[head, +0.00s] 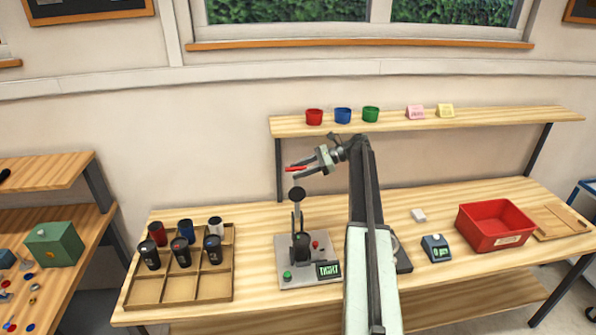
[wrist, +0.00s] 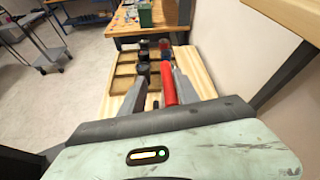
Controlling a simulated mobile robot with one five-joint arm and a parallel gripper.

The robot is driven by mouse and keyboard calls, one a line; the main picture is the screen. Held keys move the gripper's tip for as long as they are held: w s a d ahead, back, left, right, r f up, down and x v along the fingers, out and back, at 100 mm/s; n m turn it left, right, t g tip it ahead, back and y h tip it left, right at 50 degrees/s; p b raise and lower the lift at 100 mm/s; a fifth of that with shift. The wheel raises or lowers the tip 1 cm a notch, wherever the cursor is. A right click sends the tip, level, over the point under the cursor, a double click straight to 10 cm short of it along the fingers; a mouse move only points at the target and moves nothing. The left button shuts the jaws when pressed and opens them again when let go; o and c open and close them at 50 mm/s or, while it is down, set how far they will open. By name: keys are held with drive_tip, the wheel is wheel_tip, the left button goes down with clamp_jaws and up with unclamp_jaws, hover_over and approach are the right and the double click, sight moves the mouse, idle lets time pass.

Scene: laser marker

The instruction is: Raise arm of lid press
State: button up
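The lid press (head: 291,270) stands on the table, a grey base with a green button, a red button and a display reading TIGHT. Its arm (head: 297,212) points steeply up, with a dark round part (head: 298,194) near the top. A red bar (head: 295,169), seemingly the press handle, lies crosswise above it. My gripper (head: 313,164) is at the bar's right side. In the wrist view the red bar (wrist: 168,83) lies between the spread fingers of my gripper (wrist: 156,82), close to the right finger, with a gap to the left one. Whether they touch is unclear.
A wooden divided tray (head: 147,290) with several dark, red, blue and white tumblers is left of the press. A small scale-like device (head: 436,248) and a red bin (head: 494,226) stand to the right. A shelf (head: 430,123) with colored cups runs above the table's back.

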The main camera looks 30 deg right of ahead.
drive_tip(key=p+v, duration=0.2)
drive_tip(key=v, duration=0.4)
drive_tip(key=shift+s+d, duration=0.2)
drive_tip(key=shift+d, duration=0.05)
drive_tip(key=shift+r, duration=0.15)
